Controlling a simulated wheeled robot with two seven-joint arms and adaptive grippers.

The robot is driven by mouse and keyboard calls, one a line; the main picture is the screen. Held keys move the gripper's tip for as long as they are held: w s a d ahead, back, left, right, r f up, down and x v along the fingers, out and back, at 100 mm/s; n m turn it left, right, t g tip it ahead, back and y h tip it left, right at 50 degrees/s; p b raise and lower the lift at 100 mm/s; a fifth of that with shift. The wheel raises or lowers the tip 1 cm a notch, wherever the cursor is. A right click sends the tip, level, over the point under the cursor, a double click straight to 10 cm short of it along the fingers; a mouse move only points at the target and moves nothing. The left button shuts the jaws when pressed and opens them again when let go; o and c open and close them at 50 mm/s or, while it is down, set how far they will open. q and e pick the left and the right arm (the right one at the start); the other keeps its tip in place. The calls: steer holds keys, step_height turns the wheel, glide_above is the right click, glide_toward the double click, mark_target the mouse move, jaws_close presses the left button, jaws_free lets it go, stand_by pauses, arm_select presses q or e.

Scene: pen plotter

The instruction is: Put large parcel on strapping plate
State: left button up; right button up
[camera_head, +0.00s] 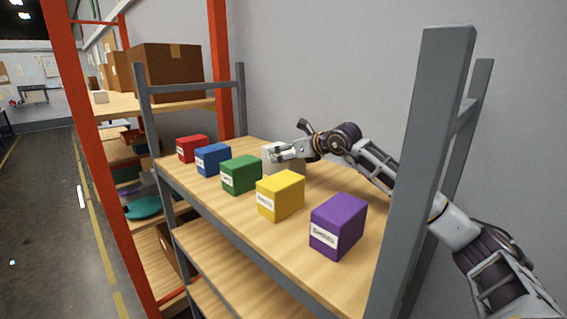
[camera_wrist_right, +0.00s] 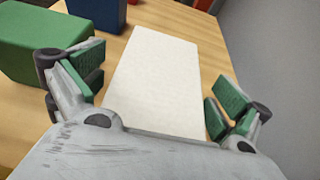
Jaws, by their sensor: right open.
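My right gripper (camera_head: 282,154) reaches in from the right over the shelf board. Its jaws are open, with a finger on each side of a white block (camera_wrist_right: 155,72), as the right wrist view shows. Gaps show beside the block, so I cannot tell that either finger touches it. In the head view the block is partly hidden by the gripper, behind the coloured boxes. I cannot identify a large parcel for sure; a brown cardboard box (camera_head: 168,75) stands on the shelf at upper left. I see nothing I can name as a strapping plate. My left gripper is not in view.
Red (camera_head: 192,149), blue (camera_head: 213,159), green (camera_head: 241,175), yellow (camera_head: 280,195) and purple (camera_head: 338,226) boxes with labels stand along the shelf's front edge. A grey upright (camera_head: 428,150) stands before my right arm. Open floor (camera_head: 40,230) lies at left.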

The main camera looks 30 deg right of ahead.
steer(key=c, duration=1.3)
steer(key=shift+o, duration=0.2)
steer(key=shift+s, duration=0.1)
steer(key=shift+c, duration=0.8)
steer(key=shift+w+r, duration=0.2)
steer(key=shift+r, duration=0.4)
step_height(320, 180, up, 27)
steer(key=shift+s+f, duration=0.1)
